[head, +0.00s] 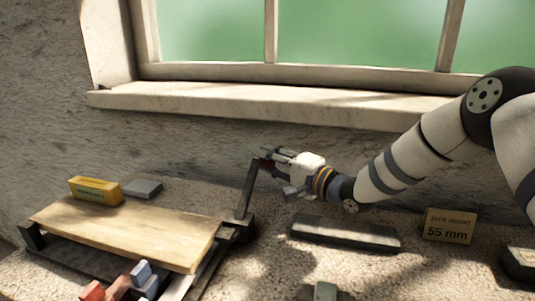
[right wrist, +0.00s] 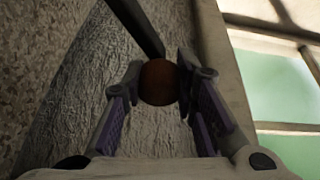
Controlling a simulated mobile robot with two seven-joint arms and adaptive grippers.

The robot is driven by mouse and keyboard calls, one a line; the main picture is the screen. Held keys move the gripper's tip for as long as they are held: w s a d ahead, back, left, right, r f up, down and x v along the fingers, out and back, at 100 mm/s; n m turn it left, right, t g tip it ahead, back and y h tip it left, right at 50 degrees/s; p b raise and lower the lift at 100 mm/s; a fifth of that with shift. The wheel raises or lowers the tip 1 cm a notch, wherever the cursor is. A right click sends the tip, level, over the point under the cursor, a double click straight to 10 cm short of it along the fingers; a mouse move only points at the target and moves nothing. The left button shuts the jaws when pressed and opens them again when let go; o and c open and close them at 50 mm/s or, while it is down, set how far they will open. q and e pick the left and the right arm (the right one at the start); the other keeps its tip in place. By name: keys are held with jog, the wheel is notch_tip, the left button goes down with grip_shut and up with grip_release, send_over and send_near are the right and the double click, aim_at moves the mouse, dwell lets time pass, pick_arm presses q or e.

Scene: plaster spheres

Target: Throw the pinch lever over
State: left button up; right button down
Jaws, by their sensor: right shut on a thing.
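The pinch lever (head: 247,190) is a dark flat bar that rises from a dark block at the right end of a low frame and leans slightly right. My right gripper (head: 268,160) is shut on its top end, coming from the right. In the right wrist view the lever's bar (right wrist: 137,25) runs down to a round brown knob (right wrist: 158,83), which sits between the two fingers. A pale wooden board (head: 130,225) lies on the frame (head: 205,272). My left gripper is not in view.
A yellow block (head: 95,191) and a grey block (head: 142,188) stand by the board's back edge. Red (head: 92,291) and blue-grey (head: 145,275) blocks are in front. A dark bar (head: 345,234) and a "55 mm" sign (head: 449,226) lie right. The window sill (head: 260,105) is behind.

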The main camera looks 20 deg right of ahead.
jog(key=shift+w+d+f, duration=0.1)
jog(key=shift+d+f, duration=0.05)
jog(key=shift+f, duration=0.15)
jog(key=c, duration=1.3)
grip_release()
jog(key=shift+f, duration=0.1)
jog(key=v, duration=1.1)
jog(key=shift+d+r, duration=0.1)
jog(key=shift+r, duration=0.1)
jog(key=shift+s+d, duration=0.15)
jog(key=shift+s, duration=0.3)
